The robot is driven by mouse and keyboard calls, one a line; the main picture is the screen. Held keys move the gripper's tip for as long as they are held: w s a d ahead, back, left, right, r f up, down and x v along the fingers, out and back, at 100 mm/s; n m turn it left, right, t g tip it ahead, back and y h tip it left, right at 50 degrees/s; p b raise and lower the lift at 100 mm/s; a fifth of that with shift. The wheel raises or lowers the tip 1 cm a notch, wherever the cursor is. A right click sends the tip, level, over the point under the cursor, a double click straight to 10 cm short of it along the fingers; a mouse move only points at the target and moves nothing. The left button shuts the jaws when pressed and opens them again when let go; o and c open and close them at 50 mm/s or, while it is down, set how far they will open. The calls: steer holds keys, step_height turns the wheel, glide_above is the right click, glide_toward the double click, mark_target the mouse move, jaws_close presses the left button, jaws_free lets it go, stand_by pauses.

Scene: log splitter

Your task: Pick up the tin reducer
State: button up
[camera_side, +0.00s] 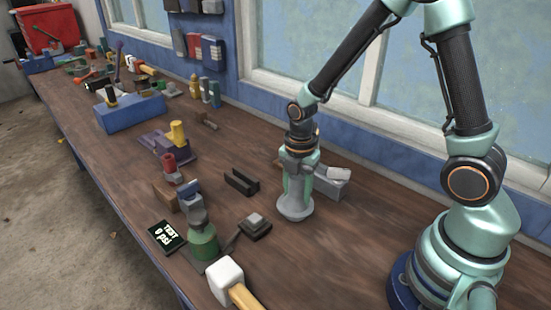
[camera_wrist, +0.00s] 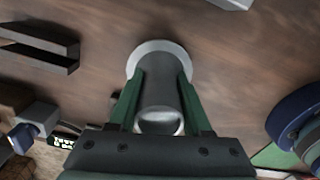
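The tin reducer (camera_side: 294,211) is a grey, round, flared piece standing upright on the bench, wide rim down, below my wrist. In the wrist view the reducer (camera_wrist: 160,105) shows its narrow open end towards the camera and its pale wide rim at the far end. My gripper (camera_side: 297,187) points down with its green fingers on either side of the reducer's body. In the wrist view both fingers of my gripper (camera_wrist: 161,78) lie against its sides with no clear gap, so it looks shut on it. The reducer's rim appears to rest on the wood.
A dark channel-shaped block (camera_side: 241,182) stands left of the reducer. A small dark block (camera_side: 255,226) lies nearer the front, beside a green bottle-like jack (camera_side: 202,238). A white-headed mallet (camera_side: 226,281) lies at the front edge. A grey block (camera_side: 332,180) sits close behind right.

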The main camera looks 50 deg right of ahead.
jaws_close()
step_height(320, 180, up, 20)
steer(key=w+d+m, duration=0.5)
steer(key=w+d, duration=0.5)
steer(key=d, duration=0.5)
steer(key=shift+d, duration=0.3)
steer(key=shift+w+r, duration=0.1)
